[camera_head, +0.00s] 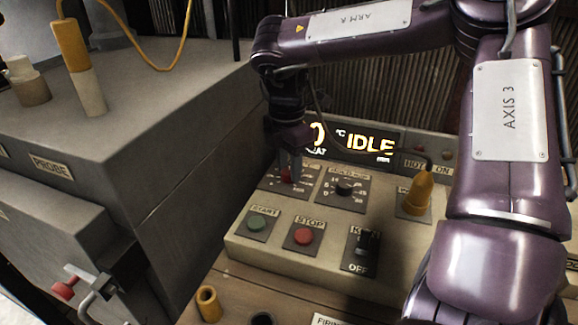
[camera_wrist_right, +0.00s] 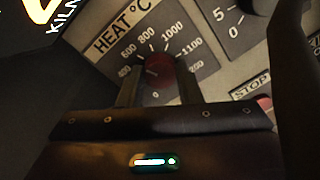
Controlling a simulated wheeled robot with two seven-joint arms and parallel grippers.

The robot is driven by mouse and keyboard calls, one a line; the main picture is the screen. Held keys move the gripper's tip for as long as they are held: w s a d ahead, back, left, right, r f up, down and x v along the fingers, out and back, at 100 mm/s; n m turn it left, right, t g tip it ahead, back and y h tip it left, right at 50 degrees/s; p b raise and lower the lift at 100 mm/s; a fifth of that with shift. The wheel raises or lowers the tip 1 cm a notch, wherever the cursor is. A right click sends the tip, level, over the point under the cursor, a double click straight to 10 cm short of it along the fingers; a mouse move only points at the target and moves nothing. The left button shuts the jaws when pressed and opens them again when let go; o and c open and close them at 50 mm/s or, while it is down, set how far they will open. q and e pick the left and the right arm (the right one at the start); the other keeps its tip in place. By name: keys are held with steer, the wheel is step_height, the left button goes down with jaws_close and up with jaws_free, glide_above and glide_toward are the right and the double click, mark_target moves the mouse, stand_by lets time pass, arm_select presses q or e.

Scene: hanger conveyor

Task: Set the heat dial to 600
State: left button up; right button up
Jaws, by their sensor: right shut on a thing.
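The heat dial (camera_wrist_right: 160,72) is a red knob on a dark plate marked from 0 past 400, 600, 800, 1000 and 1100 in the right wrist view. In the head view the red dial (camera_head: 287,174) sits at the upper left of the control panel. My right gripper (camera_head: 289,172) reaches down onto it, its fingers on either side of the knob; it also shows in the right wrist view (camera_wrist_right: 158,82). It is shut on the dial. The exact pointer direction is hard to tell. The display (camera_head: 352,142) reads a partly hidden "0 °C" and "IDLE". My left gripper is not in view.
A second black dial (camera_head: 345,188) is right of the heat dial. Green start (camera_head: 257,222) and red stop (camera_head: 304,236) buttons and a black key switch (camera_head: 367,242) lie below. A yellow plug (camera_head: 423,186) stands at right. A grey cabinet (camera_head: 150,120) rises at left.

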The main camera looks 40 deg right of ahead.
mark_target(288, 169)
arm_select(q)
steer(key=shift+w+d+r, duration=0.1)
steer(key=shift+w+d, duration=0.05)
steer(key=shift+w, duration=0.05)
arm_select(e)
steer(key=shift+r+m, duration=0.1)
steer(key=shift+m, duration=0.2)
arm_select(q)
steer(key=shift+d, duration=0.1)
arm_select(e)
steer(key=o, duration=1)
steer(key=shift+c, duration=0.2)
steer(key=r, duration=0.7)
steer(key=shift+w+d+p, duration=0.1)
steer(key=shift+w+p, duration=0.1)
steer(key=shift+p, duration=0.2)
steer(key=shift+r, duration=0.4)
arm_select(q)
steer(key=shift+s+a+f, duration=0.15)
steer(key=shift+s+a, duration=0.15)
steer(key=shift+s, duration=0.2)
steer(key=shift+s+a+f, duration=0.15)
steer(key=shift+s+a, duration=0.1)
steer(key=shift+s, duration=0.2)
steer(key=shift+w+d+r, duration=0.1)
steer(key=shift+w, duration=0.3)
